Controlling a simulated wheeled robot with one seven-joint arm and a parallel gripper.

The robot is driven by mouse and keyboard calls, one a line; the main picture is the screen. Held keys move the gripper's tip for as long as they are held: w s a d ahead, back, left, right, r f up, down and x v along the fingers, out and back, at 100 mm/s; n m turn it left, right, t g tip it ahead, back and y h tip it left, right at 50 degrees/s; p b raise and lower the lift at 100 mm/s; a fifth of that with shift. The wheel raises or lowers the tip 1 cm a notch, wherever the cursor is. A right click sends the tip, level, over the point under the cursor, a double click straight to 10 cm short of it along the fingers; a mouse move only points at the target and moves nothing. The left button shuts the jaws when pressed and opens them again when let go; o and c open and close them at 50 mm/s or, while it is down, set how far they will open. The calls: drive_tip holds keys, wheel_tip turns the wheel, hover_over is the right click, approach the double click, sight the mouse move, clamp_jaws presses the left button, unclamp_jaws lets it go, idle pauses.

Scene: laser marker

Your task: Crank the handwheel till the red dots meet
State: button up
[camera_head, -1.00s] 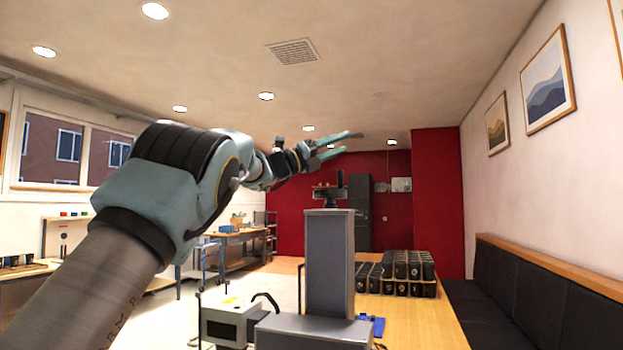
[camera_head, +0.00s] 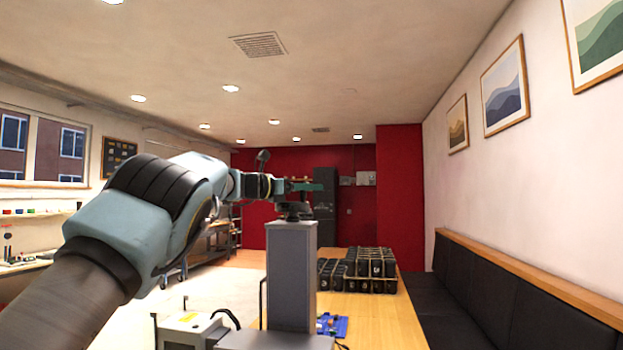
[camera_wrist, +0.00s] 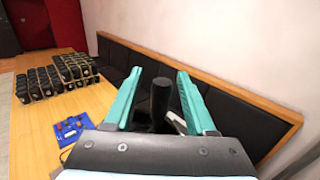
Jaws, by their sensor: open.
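The laser marker's grey column (camera_head: 291,275) stands upright on the wooden table in the head view. The black handwheel (camera_head: 294,212) sits on its top, partly hidden by my gripper. My gripper (camera_head: 306,187) is open and reaches in from the left at the level of the handwheel. In the wrist view, a dark upright handle (camera_wrist: 160,100) stands between the two teal fingers of my gripper (camera_wrist: 160,70), with space on both sides. The red dots are not visible in either view.
Several black cups (camera_head: 357,270) stand grouped on the table (camera_head: 375,322). A blue tray (camera_head: 332,325) with small parts lies beside the column; it also shows in the wrist view (camera_wrist: 73,127). A light grey box (camera_head: 190,328) is in front. A black bench (camera_head: 480,290) runs along the right.

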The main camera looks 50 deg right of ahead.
drive_tip(key=shift+s+d, duration=0.2)
drive_tip(key=shift+d, duration=0.45)
drive_tip(key=shift+c, duration=0.3)
clamp_jaws()
